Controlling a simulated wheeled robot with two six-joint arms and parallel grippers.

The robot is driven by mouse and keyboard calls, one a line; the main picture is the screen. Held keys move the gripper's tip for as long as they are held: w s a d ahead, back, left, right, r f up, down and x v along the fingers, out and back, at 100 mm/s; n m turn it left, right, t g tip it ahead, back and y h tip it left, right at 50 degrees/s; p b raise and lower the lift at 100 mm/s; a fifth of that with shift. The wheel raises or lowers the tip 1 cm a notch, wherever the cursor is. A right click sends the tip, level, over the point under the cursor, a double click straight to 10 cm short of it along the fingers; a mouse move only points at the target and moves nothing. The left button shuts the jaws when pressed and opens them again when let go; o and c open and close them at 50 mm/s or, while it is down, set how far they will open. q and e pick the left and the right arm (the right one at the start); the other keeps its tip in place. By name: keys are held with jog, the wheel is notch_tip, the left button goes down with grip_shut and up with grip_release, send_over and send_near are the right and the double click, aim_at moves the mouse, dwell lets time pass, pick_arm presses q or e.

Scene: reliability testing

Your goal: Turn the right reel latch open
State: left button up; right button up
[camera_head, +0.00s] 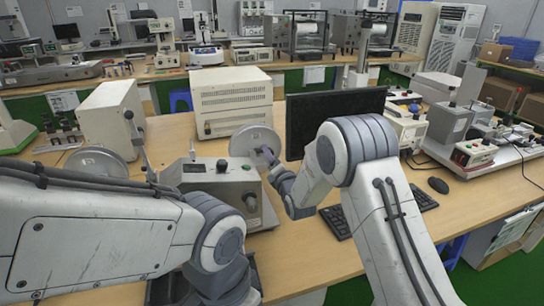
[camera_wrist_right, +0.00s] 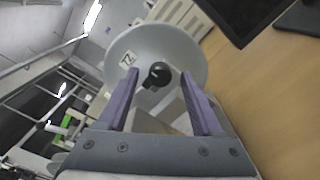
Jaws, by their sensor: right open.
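The right reel (camera_head: 252,141) is a pale grey disc on the right side of a grey bench machine (camera_head: 208,182). In the right wrist view the reel (camera_wrist_right: 185,45) fills the upper middle, with a small tag near its left edge. Its black latch (camera_wrist_right: 157,75) sits at the hub. My right gripper (camera_wrist_right: 160,76) is open, with its purple fingers on either side of the latch; contact cannot be told. In the head view my right gripper (camera_head: 268,157) is in front of the reel. The left reel (camera_head: 97,162) is at the left. My left gripper is out of view.
A beige box (camera_head: 231,100) stands behind the machine, and another beige box (camera_head: 112,115) stands behind the left reel. A monitor (camera_head: 320,110), keyboard (camera_head: 345,222) and mouse (camera_head: 438,185) are to the right. The wooden table (camera_head: 305,250) is bare in front.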

jog(key=shift+c, duration=0.4)
grip_shut()
jog(key=shift+f+m+b, duration=0.1)
jog(key=shift+m+b, duration=6.95)
jog(key=shift+m, duration=1.95)
